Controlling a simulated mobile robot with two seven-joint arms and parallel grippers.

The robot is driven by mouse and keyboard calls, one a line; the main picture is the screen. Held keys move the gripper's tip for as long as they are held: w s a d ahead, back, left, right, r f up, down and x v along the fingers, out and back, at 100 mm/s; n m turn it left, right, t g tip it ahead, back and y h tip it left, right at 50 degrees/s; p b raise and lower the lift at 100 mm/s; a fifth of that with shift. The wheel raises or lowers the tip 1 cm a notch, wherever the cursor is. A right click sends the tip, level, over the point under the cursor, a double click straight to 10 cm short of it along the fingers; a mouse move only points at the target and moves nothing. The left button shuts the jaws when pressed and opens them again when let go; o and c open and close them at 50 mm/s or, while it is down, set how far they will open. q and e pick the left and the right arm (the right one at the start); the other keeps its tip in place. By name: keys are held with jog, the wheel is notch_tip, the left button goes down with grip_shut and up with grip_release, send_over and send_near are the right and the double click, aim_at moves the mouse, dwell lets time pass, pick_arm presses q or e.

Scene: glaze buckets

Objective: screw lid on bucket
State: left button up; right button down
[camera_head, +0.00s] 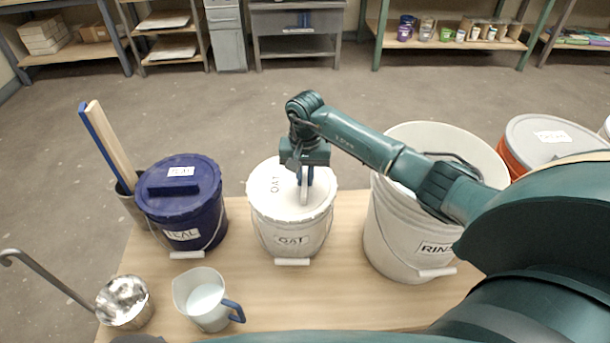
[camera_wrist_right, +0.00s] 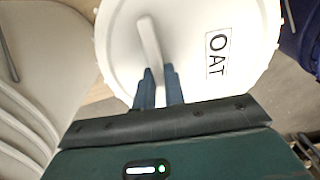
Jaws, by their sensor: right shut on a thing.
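The white lid (camera_head: 262,185) marked OAT sits on top of the white OAT bucket (camera_head: 290,238) in the middle of the table. My right gripper (camera_head: 304,182) comes down from above and is shut on the upright bar handle of the lid. In the right wrist view, the lid (camera_wrist_right: 195,40) fills the upper middle, and the blue fingers of my right gripper (camera_wrist_right: 160,85) are at the near end of its bar handle (camera_wrist_right: 149,38). From these views I cannot tell how tightly the lid sits. My left gripper is out of view.
On the wooden table (camera_head: 300,300), a blue TEAL bucket (camera_head: 182,218) stands left and an open RINSE bucket (camera_head: 400,235) right, close under my right arm. A jug (camera_head: 203,300) with pale liquid and a metal ladle (camera_head: 124,302) are at the front left. Sticks (camera_head: 108,148) stand behind them.

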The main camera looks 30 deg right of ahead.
jog(key=shift+f, duration=0.15)
dwell(0.4)
jog(key=c, duration=1.4)
grip_release()
jog(key=shift+o, duration=0.6)
jog(key=o, duration=0.4)
jog(key=shift+c, duration=0.2)
jog(key=shift+r+p, duration=1.95)
jog(key=shift+r, duration=1.55)
